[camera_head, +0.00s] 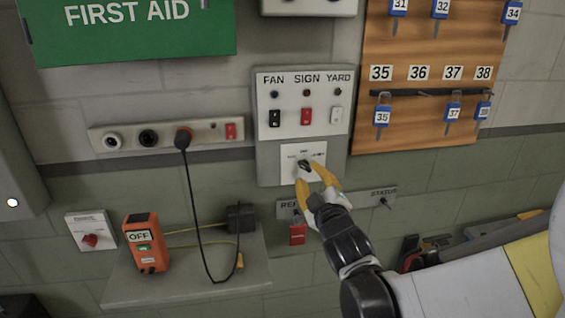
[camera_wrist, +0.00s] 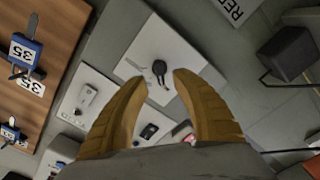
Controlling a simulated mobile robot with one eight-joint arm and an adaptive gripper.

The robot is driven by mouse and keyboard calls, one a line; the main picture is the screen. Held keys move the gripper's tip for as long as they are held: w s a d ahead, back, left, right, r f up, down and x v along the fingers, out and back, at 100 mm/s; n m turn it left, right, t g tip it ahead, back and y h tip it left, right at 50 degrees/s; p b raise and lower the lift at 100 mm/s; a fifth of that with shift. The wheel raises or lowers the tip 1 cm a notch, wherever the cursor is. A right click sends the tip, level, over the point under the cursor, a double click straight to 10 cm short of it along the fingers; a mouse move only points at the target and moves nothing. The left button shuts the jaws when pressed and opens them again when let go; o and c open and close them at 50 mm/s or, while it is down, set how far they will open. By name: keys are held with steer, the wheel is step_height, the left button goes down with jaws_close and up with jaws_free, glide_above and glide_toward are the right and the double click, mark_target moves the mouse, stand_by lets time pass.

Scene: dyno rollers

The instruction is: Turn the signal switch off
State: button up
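A white plate with a dark rotary knob (camera_head: 304,164) sits at the bottom of the grey wall panel (camera_head: 263,150). Small labels above the knob are too small to read. In the wrist view the knob (camera_wrist: 159,70) lies ahead of the gap between my fingertips, its lower end pointing toward the gap. My gripper (camera_head: 312,171) is open, with yellow fingers apart and nothing held. I cannot tell whether a finger touches the knob. Above it are a black FAN rocker (camera_head: 274,118), a red SIGN rocker (camera_head: 306,116) and a white YARD rocker (camera_head: 336,115).
A wooden key board (camera_head: 425,118) hangs at right. A socket strip (camera_head: 212,130) with a plugged-in cable is at left, above a shelf (camera_head: 190,288) holding an orange OFF device (camera_head: 145,243).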

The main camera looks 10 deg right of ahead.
mark_target(306, 168)
steer(key=shift+w+b, duration=0.35)
steer(key=shift+w, duration=2)
jaws_close()
steer(key=shift+m, duration=0.4)
steer(key=m, duration=0.4)
steer(key=shift+m, duration=0.3)
steer(key=shift+d+r+m, duration=0.1)
steer(key=shift+m, duration=2.1)
